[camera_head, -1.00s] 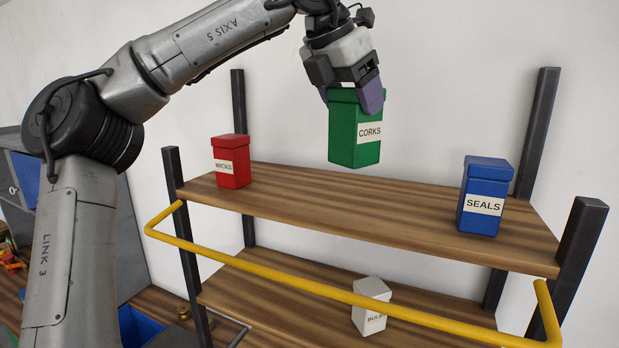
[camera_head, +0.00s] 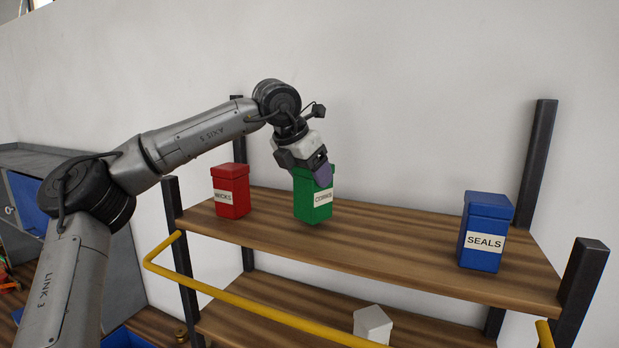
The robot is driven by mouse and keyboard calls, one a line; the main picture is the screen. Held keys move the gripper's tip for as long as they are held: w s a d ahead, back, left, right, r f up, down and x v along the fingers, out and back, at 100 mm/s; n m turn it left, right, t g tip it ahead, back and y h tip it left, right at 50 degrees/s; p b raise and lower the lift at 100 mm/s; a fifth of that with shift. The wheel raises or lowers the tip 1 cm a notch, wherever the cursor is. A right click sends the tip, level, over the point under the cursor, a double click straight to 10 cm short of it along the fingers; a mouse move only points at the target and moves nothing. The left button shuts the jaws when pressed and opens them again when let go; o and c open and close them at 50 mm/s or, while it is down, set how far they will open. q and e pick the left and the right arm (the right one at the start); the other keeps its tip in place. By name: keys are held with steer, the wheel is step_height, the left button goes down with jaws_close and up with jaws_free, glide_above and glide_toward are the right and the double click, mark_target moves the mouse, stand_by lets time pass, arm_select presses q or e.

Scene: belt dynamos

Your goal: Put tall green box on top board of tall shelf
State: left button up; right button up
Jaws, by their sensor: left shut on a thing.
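The tall green box (camera_head: 313,209) is labelled CORKS and is upright. My left gripper (camera_head: 312,177) is shut on its upper part from above. The box is at the top board (camera_head: 390,236) of the tall shelf, between the red and blue boxes. Its base looks at or very close to the board; I cannot tell whether it touches. The gripper hides part of the box's top. My right gripper is not in view.
A red box (camera_head: 231,190) labelled WICKS stands left on the top board, and a blue box (camera_head: 484,233) labelled SEALS stands right. A white box (camera_head: 373,325) is on the lower board. A yellow rail (camera_head: 240,302) crosses the front. Board between green and blue boxes is clear.

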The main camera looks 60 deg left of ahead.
arm_select(q)
steer(key=shift+f, duration=0.85)
steer(key=shift+f, duration=0.15)
steer(key=o, duration=1.1)
